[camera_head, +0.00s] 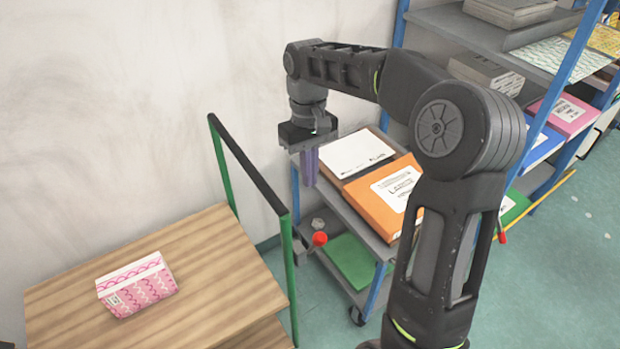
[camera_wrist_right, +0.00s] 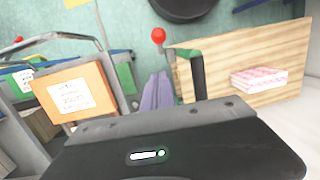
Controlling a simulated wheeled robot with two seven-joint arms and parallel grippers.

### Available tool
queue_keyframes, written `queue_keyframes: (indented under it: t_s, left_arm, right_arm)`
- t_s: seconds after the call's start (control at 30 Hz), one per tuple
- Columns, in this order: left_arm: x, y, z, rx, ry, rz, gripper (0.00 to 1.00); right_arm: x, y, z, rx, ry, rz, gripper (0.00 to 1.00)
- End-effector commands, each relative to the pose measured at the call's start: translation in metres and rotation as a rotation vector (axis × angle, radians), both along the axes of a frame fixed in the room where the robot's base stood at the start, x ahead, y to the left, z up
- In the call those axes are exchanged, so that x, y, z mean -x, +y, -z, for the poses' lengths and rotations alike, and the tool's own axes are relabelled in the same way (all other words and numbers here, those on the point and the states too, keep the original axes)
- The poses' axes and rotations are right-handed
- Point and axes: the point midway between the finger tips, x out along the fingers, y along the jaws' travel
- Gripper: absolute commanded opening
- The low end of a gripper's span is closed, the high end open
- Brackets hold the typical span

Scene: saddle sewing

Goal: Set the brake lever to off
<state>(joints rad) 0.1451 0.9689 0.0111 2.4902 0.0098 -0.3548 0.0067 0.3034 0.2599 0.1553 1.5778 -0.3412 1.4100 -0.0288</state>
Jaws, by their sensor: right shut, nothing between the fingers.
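The brake lever's red ball knob (camera_head: 319,239) sits beside the green post of the wooden cart (camera_head: 215,262), at the cart's right side. The knob also shows at the top middle of the right wrist view (camera_wrist_right: 158,36). My right gripper (camera_head: 310,180) points down with its purple fingers shut and empty. In the head view it appears above the knob and slightly left of it, apart from it. The fingers also show in the right wrist view (camera_wrist_right: 157,92). My left gripper is not in view. The lever's arm is mostly too small to make out.
A pink and white patterned box (camera_head: 137,284) lies on the wooden cart. The cart's black handlebar (camera_head: 247,163) rises near my gripper. A grey trolley behind carries an orange box (camera_head: 378,205) and a white box (camera_head: 355,153). A blue-framed shelf stands at right.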

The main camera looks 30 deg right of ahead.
Motion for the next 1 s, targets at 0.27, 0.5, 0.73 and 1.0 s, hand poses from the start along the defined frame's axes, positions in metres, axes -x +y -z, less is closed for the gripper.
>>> queue_keyframes:
  t_s: [0.27,0.5,0.73,1.0]
  left_arm:
    - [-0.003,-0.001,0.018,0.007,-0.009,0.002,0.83]
    - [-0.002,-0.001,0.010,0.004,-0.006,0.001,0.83]
    - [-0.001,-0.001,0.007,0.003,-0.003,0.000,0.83]
    - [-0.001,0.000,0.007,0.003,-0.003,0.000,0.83]
  right_arm:
    - [0.009,0.004,0.051,-0.002,0.006,-0.001,0.00]
    - [0.028,0.009,0.083,-0.001,0.003,0.000,0.00]
    - [0.042,0.013,0.094,-0.001,0.001,0.000,0.00]
    - [0.043,0.014,0.095,-0.001,0.000,-0.001,0.00]
